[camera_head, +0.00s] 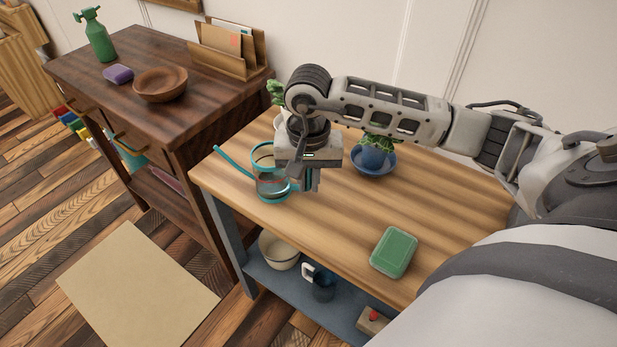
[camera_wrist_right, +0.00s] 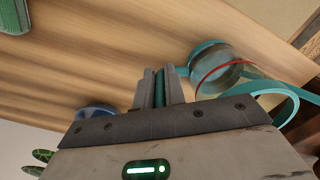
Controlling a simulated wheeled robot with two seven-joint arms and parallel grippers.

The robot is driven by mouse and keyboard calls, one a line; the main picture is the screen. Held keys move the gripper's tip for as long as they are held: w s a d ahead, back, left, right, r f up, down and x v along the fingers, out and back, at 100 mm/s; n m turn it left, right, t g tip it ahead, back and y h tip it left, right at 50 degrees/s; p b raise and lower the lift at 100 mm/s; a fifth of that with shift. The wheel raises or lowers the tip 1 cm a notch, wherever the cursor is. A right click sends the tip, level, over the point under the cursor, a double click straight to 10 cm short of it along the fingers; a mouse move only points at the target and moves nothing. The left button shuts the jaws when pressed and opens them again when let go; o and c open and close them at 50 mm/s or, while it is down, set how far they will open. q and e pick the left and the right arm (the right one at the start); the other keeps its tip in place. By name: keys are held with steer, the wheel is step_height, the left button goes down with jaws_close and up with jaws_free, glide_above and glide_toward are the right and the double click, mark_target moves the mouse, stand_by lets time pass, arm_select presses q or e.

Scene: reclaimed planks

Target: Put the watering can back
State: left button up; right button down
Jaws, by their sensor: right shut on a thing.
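The teal watering can (camera_head: 272,188) is at the left end of the light wooden table, with its long spout pointing up and left. It also shows in the right wrist view (camera_wrist_right: 222,75), with a reddish band and a curved teal strip beside it. My right gripper (camera_head: 309,186) is at the can's right side, pointing down. In the right wrist view its fingers (camera_wrist_right: 161,74) are shut on a narrow teal part, seemingly the can's handle. I cannot tell whether the can's base touches the tabletop. My left gripper is not in view.
A blue bowl with a leafy plant (camera_head: 373,160) and a green box (camera_head: 394,252) stand on the table (camera_head: 335,228). A shelf below holds a cream bowl (camera_head: 279,250) and dark mug (camera_head: 322,284). A dark cabinet (camera_head: 150,120) stands left. The table's middle is clear.

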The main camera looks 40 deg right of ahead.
steer(key=c, duration=1.5)
jaws_free()
steer(key=shift+r, duration=0.1)
steer(key=shift+r+p, duration=0.3)
steer(key=shift+p, duration=0.05)
step_height(320, 180, up, 12)
steer(key=shift+f, duration=0.25)
